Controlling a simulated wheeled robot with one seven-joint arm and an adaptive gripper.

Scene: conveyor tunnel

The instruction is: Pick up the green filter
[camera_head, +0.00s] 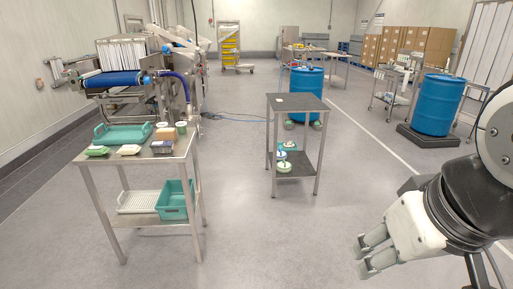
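I cannot tell for sure which thing is the green filter. A small round green-and-white item (284,167) sits on the lower shelf of the middle table, with a blue-and-white one (281,155) and another green-and-white piece (290,145) close by. A green-and-white packet (98,151) lies at the front left of the left table. My gripper (362,258) is at the lower right, over the floor. Its fingers are apart with nothing seen between them. It is far from both tables.
The left steel table (120,161) carries a teal tray (123,134), small boxes and packets, with a teal crate (174,203) below. The middle table (297,102) has a nearly bare top. Blue drums (437,103) stand behind. The floor between the tables is clear.

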